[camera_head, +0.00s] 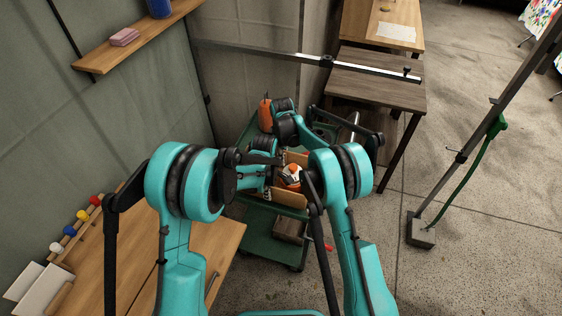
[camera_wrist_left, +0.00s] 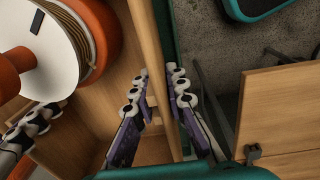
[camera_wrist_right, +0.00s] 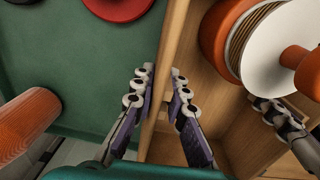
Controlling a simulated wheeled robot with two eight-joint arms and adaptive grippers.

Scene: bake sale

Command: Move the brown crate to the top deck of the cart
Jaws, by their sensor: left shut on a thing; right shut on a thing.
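The brown crate (camera_head: 290,198) is an open wooden box, partly hidden by my arms in the head view. It holds an orange and white reel (camera_head: 291,173). My left gripper (camera_wrist_left: 158,88) is shut on one crate wall (camera_wrist_left: 151,40), with a finger on each side. My right gripper (camera_wrist_right: 161,80) is shut on another wall (camera_wrist_right: 176,30) in the same way. The cart (camera_head: 262,240) is dark green, with its top deck (camera_wrist_right: 60,65) beside the crate in the right wrist view. I cannot tell whether the crate touches the deck.
An orange ribbed object (camera_wrist_right: 25,122) and a red disc (camera_wrist_right: 118,6) are on the top deck. A brown box (camera_head: 290,229) sits on the lower deck. Wooden tables (camera_head: 372,92) stand behind right, and a wooden worktop (camera_head: 215,245) is at left. Open floor (camera_head: 470,180) lies right.

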